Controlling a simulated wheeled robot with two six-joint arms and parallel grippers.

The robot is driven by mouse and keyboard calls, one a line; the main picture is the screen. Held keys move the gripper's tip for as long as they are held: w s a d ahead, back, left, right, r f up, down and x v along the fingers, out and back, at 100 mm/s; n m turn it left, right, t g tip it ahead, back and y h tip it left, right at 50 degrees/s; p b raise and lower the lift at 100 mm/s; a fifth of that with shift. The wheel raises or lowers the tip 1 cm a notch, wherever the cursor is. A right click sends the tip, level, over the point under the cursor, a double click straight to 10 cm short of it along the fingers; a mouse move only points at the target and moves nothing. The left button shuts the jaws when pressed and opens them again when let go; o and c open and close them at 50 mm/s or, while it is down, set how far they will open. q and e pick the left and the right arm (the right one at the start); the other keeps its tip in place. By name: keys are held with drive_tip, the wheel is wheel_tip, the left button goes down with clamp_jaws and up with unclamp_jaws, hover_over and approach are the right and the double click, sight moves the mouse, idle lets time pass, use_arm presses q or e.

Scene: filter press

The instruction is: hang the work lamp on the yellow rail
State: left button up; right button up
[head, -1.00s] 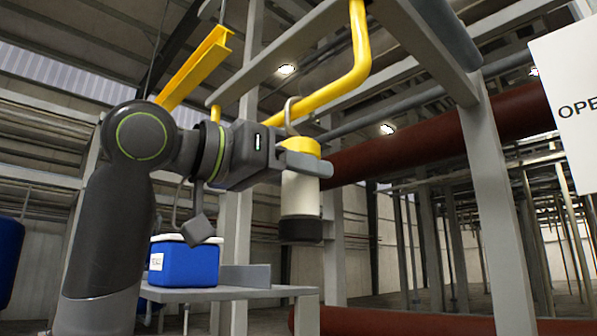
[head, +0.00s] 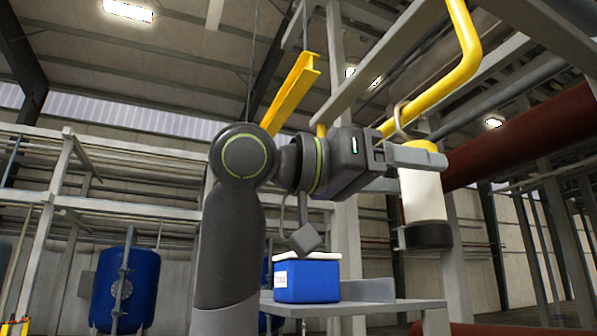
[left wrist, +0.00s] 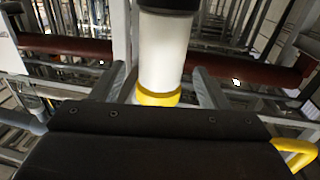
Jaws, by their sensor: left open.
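The work lamp (head: 422,195) has a white body, a yellow cap, a black end and a grey hook (head: 398,118). It hangs upright with its hook at the yellow rail (head: 462,75); the hook appears looped over the rail. My left gripper (head: 415,157) is open at the lamp's upper part, with a finger across the front of it just below the cap. In the left wrist view the lamp (left wrist: 163,50) stands between the two spread fingers, with a gap visible on each side. My right gripper is not in view.
A blue box with a white lid (head: 307,280) sits on a grey table (head: 375,303) below the arm. A yellow beam (head: 292,92) hangs above and left. Grey steel posts and a dark red pipe (head: 520,140) stand behind the lamp. A blue tank (head: 125,290) is at the far left.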

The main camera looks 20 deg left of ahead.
use_arm(q)
drive_tip(key=b+v, duration=0.4)
drive_tip(key=v, duration=1.1)
drive_tip(key=shift+b, duration=0.3)
drive_tip(key=shift+w, duration=0.1)
